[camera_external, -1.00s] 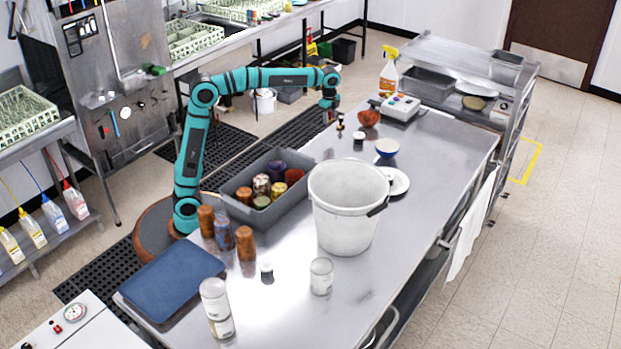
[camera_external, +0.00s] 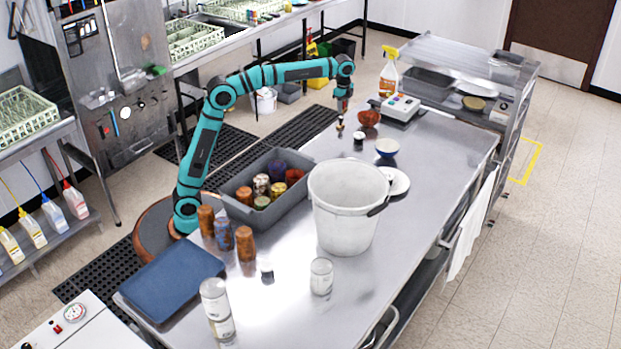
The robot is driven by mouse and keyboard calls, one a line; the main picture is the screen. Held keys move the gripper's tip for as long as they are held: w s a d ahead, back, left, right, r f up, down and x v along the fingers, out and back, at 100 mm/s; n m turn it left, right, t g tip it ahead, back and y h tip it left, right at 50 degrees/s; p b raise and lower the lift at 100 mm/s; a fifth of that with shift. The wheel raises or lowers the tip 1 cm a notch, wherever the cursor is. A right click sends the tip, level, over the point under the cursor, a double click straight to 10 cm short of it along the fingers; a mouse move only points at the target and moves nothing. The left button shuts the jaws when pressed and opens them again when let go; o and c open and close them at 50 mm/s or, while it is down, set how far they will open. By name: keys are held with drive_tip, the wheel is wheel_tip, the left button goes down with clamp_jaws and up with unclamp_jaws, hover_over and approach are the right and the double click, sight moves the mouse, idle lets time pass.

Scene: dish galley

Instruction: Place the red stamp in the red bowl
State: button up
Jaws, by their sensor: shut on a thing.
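The red bowl (camera_external: 370,119) stands near the far end of the steel table, in front of the white scale-like device. My gripper (camera_external: 344,98) is in the air just left of and above the bowl, pointing down. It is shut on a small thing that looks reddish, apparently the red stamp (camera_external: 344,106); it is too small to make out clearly. The held thing is apart from the bowl. Another small stamp-like thing (camera_external: 340,124) stands on the table below my gripper.
A dark stamp-like thing (camera_external: 358,138) and a blue-and-white bowl (camera_external: 387,149) stand nearer than the red bowl. The white device (camera_external: 400,106) and a spray bottle (camera_external: 389,76) are behind it. A large white bucket (camera_external: 346,215) and a grey bin (camera_external: 240,212) of cups fill the middle.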

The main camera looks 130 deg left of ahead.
wheel_tip(320, 180, up, 2)
drive_tip(key=n, duration=0.1)
hover_over(369, 114)
drive_tip(key=w+d, duration=0.2)
drive_tip(key=d, duration=0.4)
drive_tip(key=a, duration=0.1)
drive_tip(key=shift+n, duration=0.3)
drive_tip(key=shift+w+a+f, duration=0.1)
drive_tip(key=shift+a+f, duration=0.05)
drive_tip(key=shift+f, duration=2.6)
drive_tip(key=shift+a+f, duration=0.1)
drive_tip(key=shift+f, duration=2.6)
drive_tip(key=o, duration=1.2)
